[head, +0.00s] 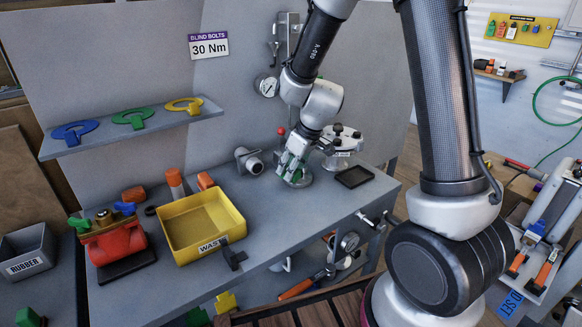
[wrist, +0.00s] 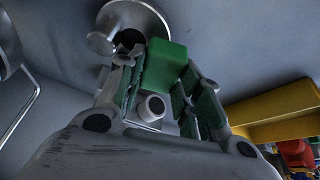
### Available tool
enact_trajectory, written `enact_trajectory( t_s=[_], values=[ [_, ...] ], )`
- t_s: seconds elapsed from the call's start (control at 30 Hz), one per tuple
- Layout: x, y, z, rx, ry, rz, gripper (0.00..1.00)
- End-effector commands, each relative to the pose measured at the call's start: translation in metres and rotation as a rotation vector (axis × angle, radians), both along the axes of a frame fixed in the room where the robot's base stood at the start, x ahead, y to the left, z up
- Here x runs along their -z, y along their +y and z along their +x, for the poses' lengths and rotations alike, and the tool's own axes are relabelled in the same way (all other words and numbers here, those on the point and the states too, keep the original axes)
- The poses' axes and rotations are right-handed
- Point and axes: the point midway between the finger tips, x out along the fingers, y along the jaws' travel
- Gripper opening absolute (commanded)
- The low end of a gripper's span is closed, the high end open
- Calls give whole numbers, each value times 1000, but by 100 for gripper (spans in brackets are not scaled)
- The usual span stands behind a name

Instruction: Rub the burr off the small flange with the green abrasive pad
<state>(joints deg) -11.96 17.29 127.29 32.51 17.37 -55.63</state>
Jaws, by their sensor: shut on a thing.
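My gripper (head: 292,172) is over the grey bench, pointing down at the small flange (head: 302,180), a round metal disc. It is shut on the green abrasive pad (wrist: 166,62), a green block between the fingertips in the wrist view. In that view the flange (wrist: 146,14) lies just beyond the pad, with a dark central hole and a small round tab at its left. The pad overlaps the flange's lower edge in the picture; I cannot tell if they touch. I cannot make out the burr. In the head view the fingers mostly hide the pad.
A yellow waste bin (head: 227,237) and a red valve body (head: 113,243) stand to the left on the bench. A grey pipe fitting (head: 249,161) lies left of my gripper. A larger flanged part (head: 344,143) and a black tray (head: 354,177) are to the right.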

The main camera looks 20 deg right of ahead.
Motion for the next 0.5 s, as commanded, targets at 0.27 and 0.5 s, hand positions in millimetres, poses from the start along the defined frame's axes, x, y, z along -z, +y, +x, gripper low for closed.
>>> enact_trajectory(
  t_s=[0.27,0.5],
  values=[
    [1,0,0,0,0,0,16],
    [5,0,0,0,1,1,16]
  ],
)
